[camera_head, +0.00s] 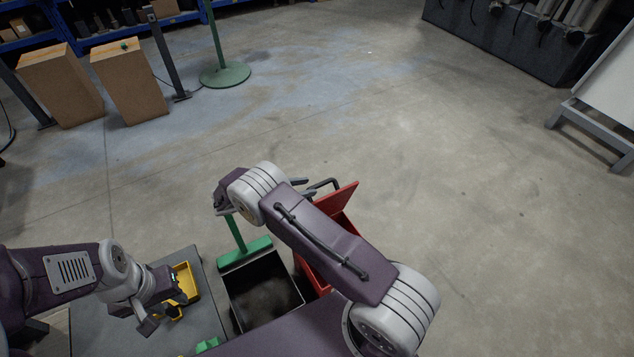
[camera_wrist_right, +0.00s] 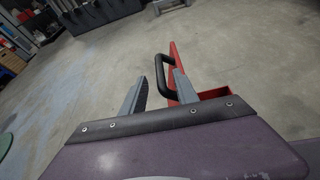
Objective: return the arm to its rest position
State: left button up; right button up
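My left gripper (camera_head: 160,316) hangs low over the grey tabletop, next to a yellow bin. Its fingers look spread, with nothing visible between them. My right arm bends up and left in the head view. Its forearm hides much of the gripper; a grey fingertip (camera_head: 300,194) shows near the black handle of a red toolbox (camera_head: 343,199). In the right wrist view my right gripper (camera_wrist_right: 160,92) has its two grey fingers apart. The black handle (camera_wrist_right: 164,75) appears between them, closer to the right finger. I cannot tell whether they touch.
A yellow bin (camera_head: 187,281) sits on the grey tabletop (camera_head: 205,325). A black open box (camera_head: 264,290) and a green part (camera_head: 245,253) lie beneath my right arm. Cardboard boxes (camera_head: 130,83) and a green stand (camera_head: 224,75) are far back. The floor ahead is clear.

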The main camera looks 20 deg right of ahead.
jog(key=shift+v, duration=1.15)
